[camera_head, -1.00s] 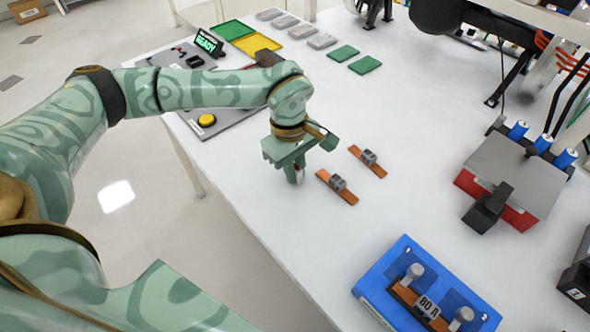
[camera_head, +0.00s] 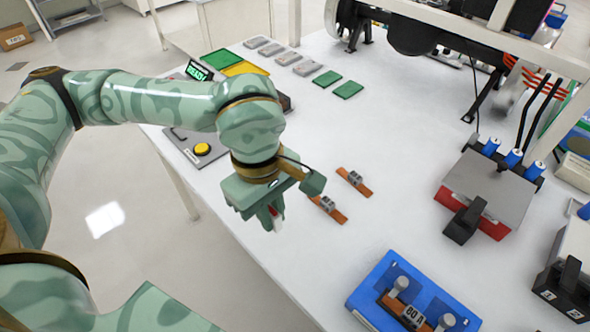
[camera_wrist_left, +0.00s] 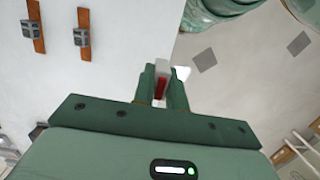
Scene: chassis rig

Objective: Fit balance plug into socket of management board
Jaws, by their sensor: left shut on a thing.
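My left gripper (camera_head: 270,216) is shut on a small white and red piece (camera_wrist_left: 161,80), probably the balance plug. It holds the piece above the near left edge of the white table. In the left wrist view my left gripper (camera_wrist_left: 161,92) has the piece between its fingers, with the white end sticking out. Much of the piece is hidden by the fingers. Two flat green boards (camera_head: 326,79) (camera_head: 348,89) lie at the back of the table; I cannot tell whether either is the management board, and no socket can be made out. My right gripper is not in view.
Two orange-brown strips with grey blocks (camera_head: 327,209) (camera_head: 354,182) lie right of my left gripper. A blue tray (camera_head: 362,292) is at the front. A red and grey box (camera_head: 486,188) stands right. A panel with a yellow button (camera_head: 202,149) is behind left. Mid-table is clear.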

